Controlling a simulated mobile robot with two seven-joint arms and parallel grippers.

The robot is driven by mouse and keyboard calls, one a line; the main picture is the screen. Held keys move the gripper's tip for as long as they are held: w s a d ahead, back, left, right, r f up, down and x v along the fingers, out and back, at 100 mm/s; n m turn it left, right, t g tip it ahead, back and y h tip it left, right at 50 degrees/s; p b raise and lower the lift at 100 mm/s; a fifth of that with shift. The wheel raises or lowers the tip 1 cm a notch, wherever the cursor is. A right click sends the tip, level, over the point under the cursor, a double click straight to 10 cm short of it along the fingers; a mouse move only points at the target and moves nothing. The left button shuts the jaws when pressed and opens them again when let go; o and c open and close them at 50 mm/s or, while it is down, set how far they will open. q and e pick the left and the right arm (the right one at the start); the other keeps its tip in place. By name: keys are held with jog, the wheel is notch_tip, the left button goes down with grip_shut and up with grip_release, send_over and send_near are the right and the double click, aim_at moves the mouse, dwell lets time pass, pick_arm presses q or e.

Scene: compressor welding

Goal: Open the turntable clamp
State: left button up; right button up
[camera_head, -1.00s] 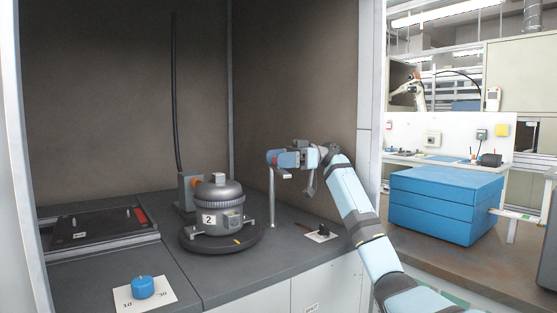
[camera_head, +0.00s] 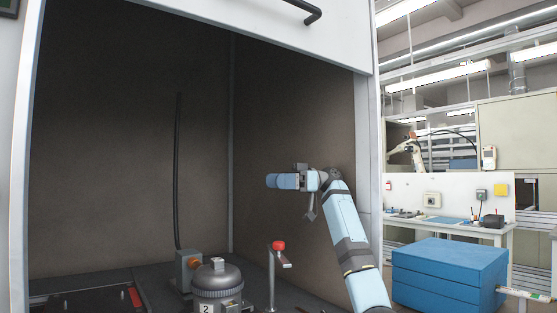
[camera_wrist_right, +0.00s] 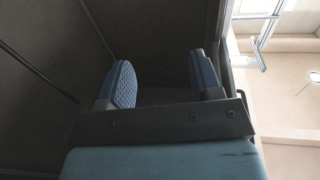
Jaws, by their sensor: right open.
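A grey compressor (camera_head: 217,284) marked 2 stands at the bottom of the head view, its lower part cut off. The turntable under it is out of frame. To its right stands an upright metal post (camera_head: 271,285) with a short side arm and a red knob (camera_head: 278,245) on top; I cannot tell whether this is the turntable clamp. My right gripper (camera_head: 271,181) hangs in the air well above the red knob, pointing left. In the right wrist view its two blue fingers are apart (camera_wrist_right: 162,80) with nothing between them. My left gripper is out of view.
Dark booth walls (camera_head: 120,150) stand behind and beside my right arm. A white front panel with a black handle (camera_head: 305,12) is overhead. An orange-and-grey box (camera_head: 188,268) with a black hose stands left of the compressor. Blue boxes (camera_head: 449,275) are outside at right.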

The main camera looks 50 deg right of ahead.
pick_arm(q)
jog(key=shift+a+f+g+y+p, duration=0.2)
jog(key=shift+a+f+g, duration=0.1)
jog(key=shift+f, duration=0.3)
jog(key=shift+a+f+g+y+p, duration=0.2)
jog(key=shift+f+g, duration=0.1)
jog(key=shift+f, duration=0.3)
pick_arm(e)
jog(key=shift+r, duration=1.8)
